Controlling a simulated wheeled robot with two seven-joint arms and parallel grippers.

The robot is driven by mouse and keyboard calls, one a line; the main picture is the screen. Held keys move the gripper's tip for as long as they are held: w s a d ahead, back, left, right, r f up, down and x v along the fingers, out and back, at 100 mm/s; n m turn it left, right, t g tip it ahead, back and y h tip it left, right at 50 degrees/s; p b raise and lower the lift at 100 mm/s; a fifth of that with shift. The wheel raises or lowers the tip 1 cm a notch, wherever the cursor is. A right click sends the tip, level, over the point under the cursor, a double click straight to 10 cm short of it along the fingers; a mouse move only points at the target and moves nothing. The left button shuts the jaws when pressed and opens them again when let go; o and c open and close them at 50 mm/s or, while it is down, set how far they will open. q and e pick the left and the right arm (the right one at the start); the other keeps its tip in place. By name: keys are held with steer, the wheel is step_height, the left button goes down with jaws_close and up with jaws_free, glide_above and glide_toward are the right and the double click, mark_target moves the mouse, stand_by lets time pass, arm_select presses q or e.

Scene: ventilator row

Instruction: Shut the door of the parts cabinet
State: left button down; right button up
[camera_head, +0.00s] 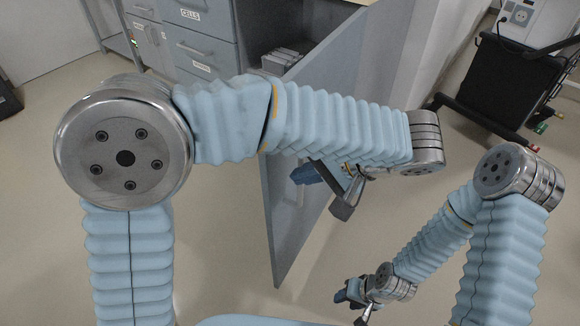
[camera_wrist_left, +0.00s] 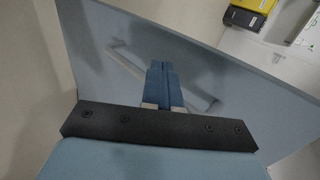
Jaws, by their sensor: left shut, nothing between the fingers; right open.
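The parts cabinet (camera_head: 207,47) is grey-blue, with labelled drawers at the top left of the head view. Its door (camera_head: 287,235) stands wide open, jutting towards me. The door face also fills much of the left wrist view (camera_wrist_left: 95,45), with a pale bar handle (camera_wrist_left: 128,62) on it. My left gripper (camera_head: 300,174) is shut and empty, its blue fingers (camera_wrist_left: 163,82) pointing at the door face beside the handle. I cannot tell whether they touch it. My left arm hides part of the door and cabinet. My right gripper (camera_head: 346,293) is open and empty, low and right of the door.
Grey parts (camera_head: 280,60) show inside the open cabinet. A black cart (camera_head: 510,85) with a white device (camera_head: 520,18) stands at the upper right. Yellow (camera_wrist_left: 255,5) and dark boxes appear at the wrist view's top right. The floor around the door is clear.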

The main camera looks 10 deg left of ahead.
mark_target(276, 172)
arm_select(q)
steer(key=shift+w+a+r, duration=0.1)
steer(key=shift+w+a, duration=0.2)
steer(key=shift+a, duration=0.45)
steer(key=shift+w+a, duration=0.25)
steer(key=shift+a, duration=0.45)
